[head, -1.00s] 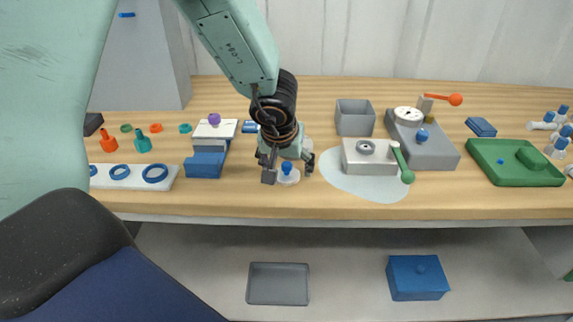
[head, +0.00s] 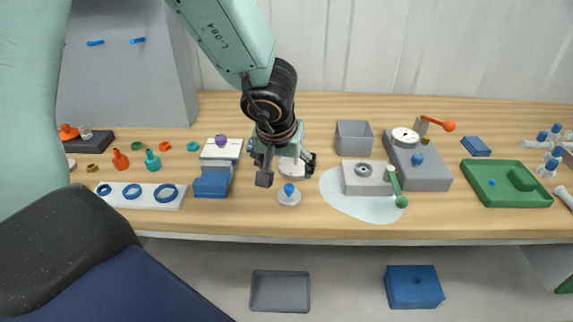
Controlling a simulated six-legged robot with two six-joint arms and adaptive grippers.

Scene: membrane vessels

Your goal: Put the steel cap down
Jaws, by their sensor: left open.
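The steel cap (head: 289,199), a pale round disc with a blue knob on top, rests upright on the wooden bench (head: 330,221) near its front edge. My left gripper (head: 286,177) comes down from above with its jaws open. Its fingertips are just above and behind the cap in the head view, apart from it, with nothing between them. A second pale round piece (head: 293,169) shows partly behind the fingers. My right gripper is not in view.
Left of the cap are a blue stepped block (head: 212,183) and a white strip with blue rings (head: 140,203). To the right are a metal block with a green-handled lever (head: 368,187) on a pale patch, a grey open box (head: 354,138) and a green tray (head: 508,201).

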